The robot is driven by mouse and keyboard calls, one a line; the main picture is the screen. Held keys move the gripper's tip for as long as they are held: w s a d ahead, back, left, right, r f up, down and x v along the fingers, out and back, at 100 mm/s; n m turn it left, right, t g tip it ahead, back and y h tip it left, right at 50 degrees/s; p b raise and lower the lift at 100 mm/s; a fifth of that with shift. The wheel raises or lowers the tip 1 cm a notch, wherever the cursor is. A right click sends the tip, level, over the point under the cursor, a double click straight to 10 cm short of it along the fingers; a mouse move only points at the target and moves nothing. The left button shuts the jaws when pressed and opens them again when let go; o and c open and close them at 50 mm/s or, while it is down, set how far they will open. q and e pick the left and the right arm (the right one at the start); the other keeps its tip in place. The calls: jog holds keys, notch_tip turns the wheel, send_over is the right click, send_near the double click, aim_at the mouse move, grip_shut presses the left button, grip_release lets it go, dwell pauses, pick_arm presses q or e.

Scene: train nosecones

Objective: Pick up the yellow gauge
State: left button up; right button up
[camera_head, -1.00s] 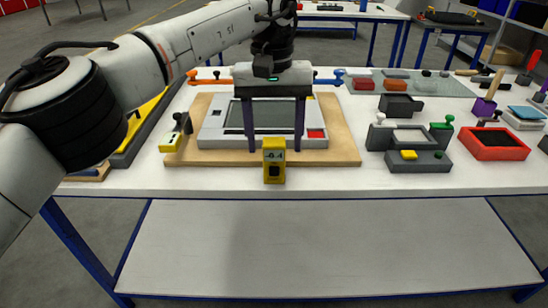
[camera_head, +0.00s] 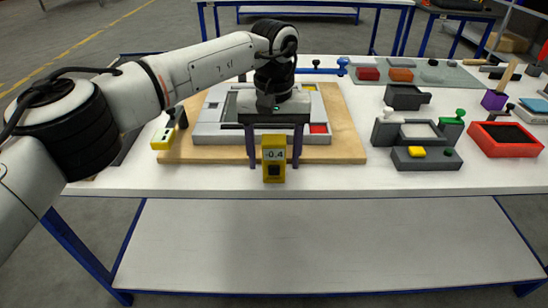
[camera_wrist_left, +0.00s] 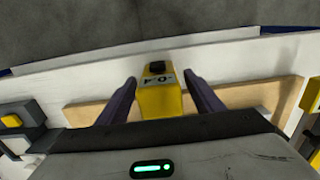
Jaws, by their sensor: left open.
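The yellow gauge (camera_head: 274,160) is a small upright box with a display reading -0.4 and a dark button. It stands near the front edge of the table, at the front of the wooden board. My left gripper (camera_head: 272,163) is over it, pointing down, with one purple finger to each side. In the left wrist view the gauge (camera_wrist_left: 160,95) sits between the two spread fingers of the gripper (camera_wrist_left: 160,95), with gaps on both sides. The gripper is open. My right gripper is not in view.
A grey device with a screen lies on the wooden board (camera_head: 345,135) behind the gauge. Another yellow-and-black tool (camera_head: 164,138) is at the board's left. A grey fixture (camera_head: 425,160) and a red tray (camera_head: 505,139) stand to the right. The table front (camera_head: 340,182) is clear.

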aim_at(274, 139)
pick_arm(q)
notch_tip(274, 139, down, 2)
jog(key=shift+f, duration=0.1)
jog(key=c, duration=1.3)
notch_tip(274, 139, up, 10)
jog(key=shift+f, duration=1.75)
